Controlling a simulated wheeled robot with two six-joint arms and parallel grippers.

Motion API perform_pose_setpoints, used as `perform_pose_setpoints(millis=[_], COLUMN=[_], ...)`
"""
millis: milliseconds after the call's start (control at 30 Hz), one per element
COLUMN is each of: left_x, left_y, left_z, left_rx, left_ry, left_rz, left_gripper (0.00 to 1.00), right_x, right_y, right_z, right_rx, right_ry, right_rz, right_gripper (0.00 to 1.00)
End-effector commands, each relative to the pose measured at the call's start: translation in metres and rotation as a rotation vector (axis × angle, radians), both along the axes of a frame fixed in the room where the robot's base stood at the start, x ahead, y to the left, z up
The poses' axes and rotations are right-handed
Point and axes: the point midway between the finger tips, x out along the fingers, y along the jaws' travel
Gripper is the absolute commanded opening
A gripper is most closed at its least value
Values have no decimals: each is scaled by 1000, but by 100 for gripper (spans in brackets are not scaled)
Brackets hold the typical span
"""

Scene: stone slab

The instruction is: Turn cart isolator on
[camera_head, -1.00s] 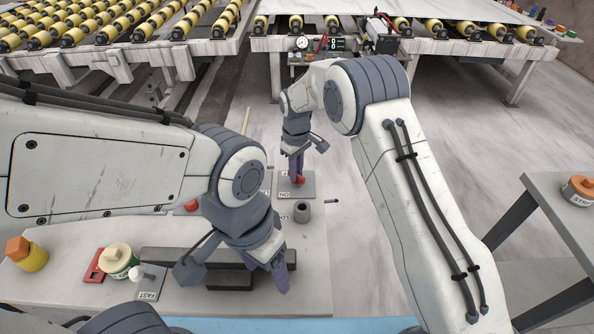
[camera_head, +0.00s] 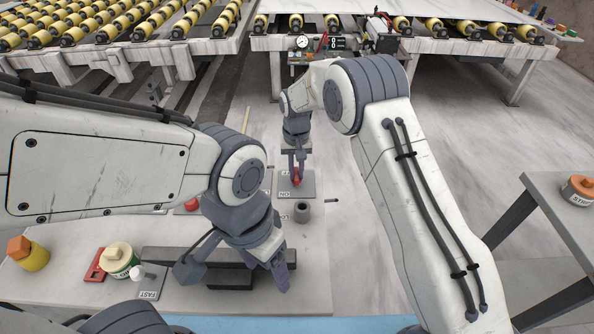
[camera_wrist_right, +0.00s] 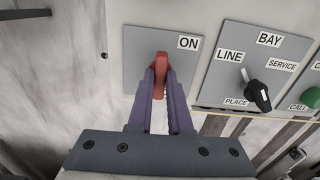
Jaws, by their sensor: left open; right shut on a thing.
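The red isolator handle (camera_wrist_right: 161,70) stands on a grey plate (camera_wrist_right: 138,60) in the right wrist view, with an ON label (camera_wrist_right: 188,43) to its upper right. The handle also shows small in the head view (camera_head: 297,181). My right gripper (camera_wrist_right: 161,84) is shut on the handle, its two purple fingers on either side of it. In the head view my right gripper (camera_head: 297,165) reaches down to the plate at the console's far end. My left gripper (camera_head: 281,283) is open and empty above the near part of the console. The fingers hide part of the handle's base.
A selector plate with a black knob (camera_wrist_right: 259,95) and a green button (camera_wrist_right: 313,97) lie right of the isolator in the wrist view.

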Motion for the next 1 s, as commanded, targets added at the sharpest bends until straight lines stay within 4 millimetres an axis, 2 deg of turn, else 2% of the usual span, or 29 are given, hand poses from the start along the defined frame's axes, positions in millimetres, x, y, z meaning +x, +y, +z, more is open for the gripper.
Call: perform_pose_setpoints(millis=[667, 700, 733, 767, 1000], left_x=[0, 0, 0, 0, 0], left_y=[0, 0, 0, 0, 0], left_z=[0, 0, 0, 0, 0], left_rx=[0, 0, 0, 0, 0], left_ry=[0, 0, 0, 0, 0], left_rz=[0, 0, 0, 0, 0], left_gripper=[70, 70, 70, 70, 70], right_x=[2, 2, 1, 1, 1], right_y=[0, 0, 0, 0, 0], right_z=[2, 2, 2, 2, 1], right_rx=[2, 2, 2, 2, 1], right_ry=[-5, -5, -5, -5, -2], right_rz=[-58, -58, -58, -57, -56], right_gripper=[0, 33, 44, 48, 48])
